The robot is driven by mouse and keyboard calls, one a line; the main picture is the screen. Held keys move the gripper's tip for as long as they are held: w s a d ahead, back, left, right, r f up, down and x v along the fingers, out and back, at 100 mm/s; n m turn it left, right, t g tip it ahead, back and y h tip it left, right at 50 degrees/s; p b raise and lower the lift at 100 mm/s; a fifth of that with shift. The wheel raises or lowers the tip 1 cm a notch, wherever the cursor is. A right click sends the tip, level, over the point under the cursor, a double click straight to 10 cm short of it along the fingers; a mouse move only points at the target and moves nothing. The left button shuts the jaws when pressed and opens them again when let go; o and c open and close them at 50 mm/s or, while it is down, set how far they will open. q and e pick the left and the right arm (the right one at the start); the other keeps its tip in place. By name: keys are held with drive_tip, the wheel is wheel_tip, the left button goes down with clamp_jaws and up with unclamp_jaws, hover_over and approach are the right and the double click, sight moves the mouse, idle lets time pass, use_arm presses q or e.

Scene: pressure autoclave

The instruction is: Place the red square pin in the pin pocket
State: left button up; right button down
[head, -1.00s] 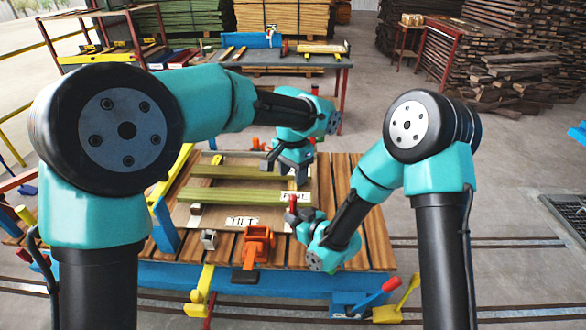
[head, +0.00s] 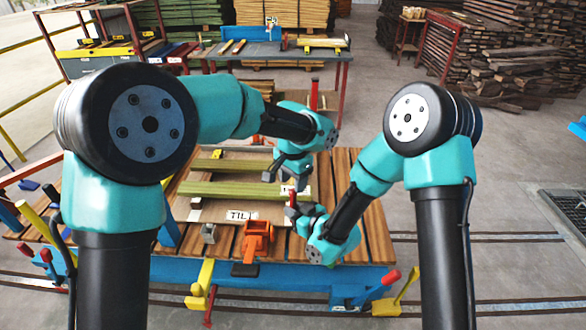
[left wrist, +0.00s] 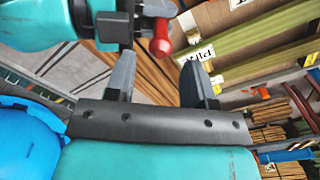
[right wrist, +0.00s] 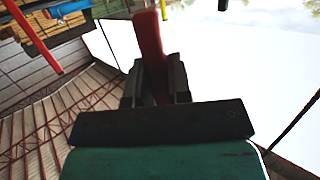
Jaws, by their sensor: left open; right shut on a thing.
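The red pin (head: 292,198) is upright in my right gripper (head: 300,208), above the right side of the wooden bench. In the right wrist view the red pin (right wrist: 150,45) stands between the two shut fingers (right wrist: 155,80). My left gripper (head: 285,177) is open and empty, just above and behind the pin in the head view. In the left wrist view its fingers (left wrist: 158,80) are apart, with the rounded red end of the pin (left wrist: 160,42) beyond them. I cannot make out the pin pocket; a white label (left wrist: 198,54) lies near the pin.
Green-yellow boards (head: 230,189) lie across the bench. A TILT label (head: 240,216), an orange clamp (head: 257,238) and a small grey block (head: 209,233) are near its front. Bare slats (head: 365,215) lie to the right. A second workbench (head: 300,55) stands behind.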

sight(293, 190)
use_arm(q)
drive_tip(key=shift+f, duration=3.05)
drive_tip(key=shift+c, duration=0.4)
clamp_jaws()
use_arm(e)
drive_tip(key=c, duration=1)
unclamp_jaws()
